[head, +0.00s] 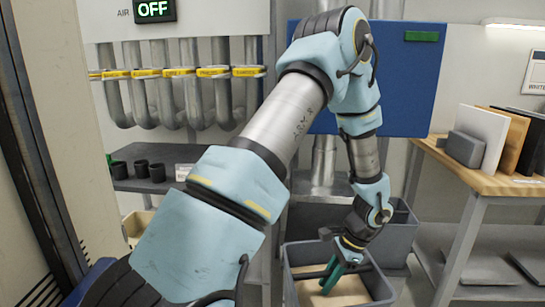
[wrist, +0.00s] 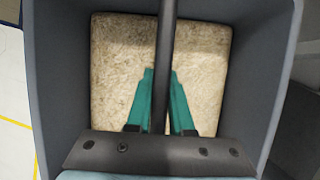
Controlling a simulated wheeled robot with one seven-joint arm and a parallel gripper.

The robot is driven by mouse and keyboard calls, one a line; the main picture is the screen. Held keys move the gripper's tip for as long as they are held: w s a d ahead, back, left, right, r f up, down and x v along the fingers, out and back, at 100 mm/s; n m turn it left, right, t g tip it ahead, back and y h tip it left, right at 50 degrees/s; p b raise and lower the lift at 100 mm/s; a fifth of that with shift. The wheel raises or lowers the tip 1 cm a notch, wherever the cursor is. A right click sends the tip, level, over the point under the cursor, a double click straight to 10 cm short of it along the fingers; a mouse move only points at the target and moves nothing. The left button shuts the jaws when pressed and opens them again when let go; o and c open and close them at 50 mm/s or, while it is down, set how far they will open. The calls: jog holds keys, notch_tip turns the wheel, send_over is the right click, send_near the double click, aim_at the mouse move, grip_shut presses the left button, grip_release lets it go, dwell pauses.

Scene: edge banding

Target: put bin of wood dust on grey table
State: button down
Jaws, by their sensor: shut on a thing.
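The bin of wood dust (head: 378,287) is an open grey tub at the bottom of the head view, with pale tan dust inside. In the wrist view the dust (wrist: 115,65) fills the space between the grey walls (wrist: 55,100). A dark bar handle (wrist: 167,40) crosses over the bin. My gripper (head: 329,277) has teal fingers, which in the wrist view (wrist: 160,100) close on the bar from both sides. I cannot tell whether the bin touches the floor. A grey table (head: 140,184) with several dark cups stands at the left, partly behind my arm.
Another grey bin (head: 402,225) stands just behind the held one. A wood-topped bench (head: 500,183) with upright panels and a lower shelf (head: 490,270) is at the right. Pipes (head: 160,105) line the back wall. A tan bin (head: 135,224) sits below the grey table.

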aim_at(287, 269)
jog(key=w+a+n+g, duration=0.1)
jog(key=a+n, duration=0.1)
jog(key=a, duration=0.1)
jog(key=w+a+f+n, duration=0.1)
jog(key=w+a+n, duration=0.1)
jog(key=a, duration=0.1)
jog(key=w+a+n+g+h, duration=0.1)
jog(key=w+a+n, duration=0.1)
jog(key=a+n, duration=0.1)
jog(key=shift+w+a+f+g, duration=0.2)
jog(key=shift+a+g, duration=0.1)
jog(key=shift+a, duration=0.15)
jog(key=w+a+f+n+h, duration=0.1)
jog(key=w+a+n, duration=0.1)
jog(key=a+n, duration=0.2)
jog(key=w+a+f+n+g+h, duration=0.1)
jog(key=a+n, duration=0.4)
jog(key=a, duration=0.5)
jog(key=shift+w+n+h, duration=0.3)
jog(key=shift+w+h, duration=0.05)
jog(key=shift+h, duration=0.45)
jog(key=shift+r, duration=0.15)
